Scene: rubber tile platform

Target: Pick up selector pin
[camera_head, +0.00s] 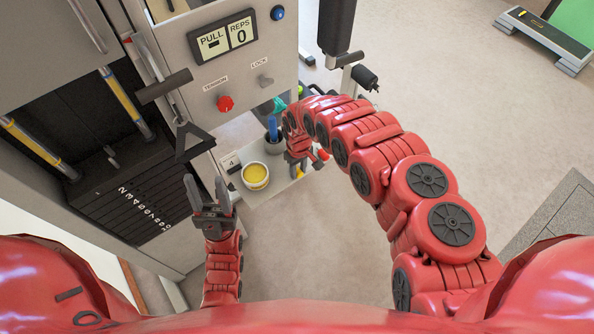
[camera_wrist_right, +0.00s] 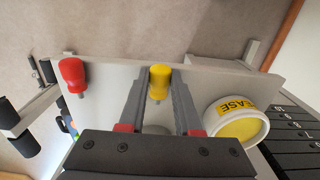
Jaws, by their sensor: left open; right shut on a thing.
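Two pins with knobs show over the light grey shelf in the right wrist view: a yellow one (camera_wrist_right: 160,78) and a red one (camera_wrist_right: 72,74). Which of them is the selector pin I cannot tell. My right gripper (camera_wrist_right: 159,92) is shut on the yellow pin, whose knob sits between the fingertips. The red pin stands apart, to the left; its knob also shows in the head view (camera_head: 323,155), beside my right gripper (camera_head: 301,162). My left gripper (camera_head: 211,194) is open and empty in front of the machine, left of the shelf. The numbered weight stack (camera_head: 125,195) is at left.
A grease tub (camera_head: 256,176), also in the wrist view (camera_wrist_right: 237,122), stands on the shelf (camera_head: 275,188) close to my right gripper. A cup with a blue item (camera_head: 272,130) is behind it. A black handle (camera_head: 190,140) hangs near my left gripper.

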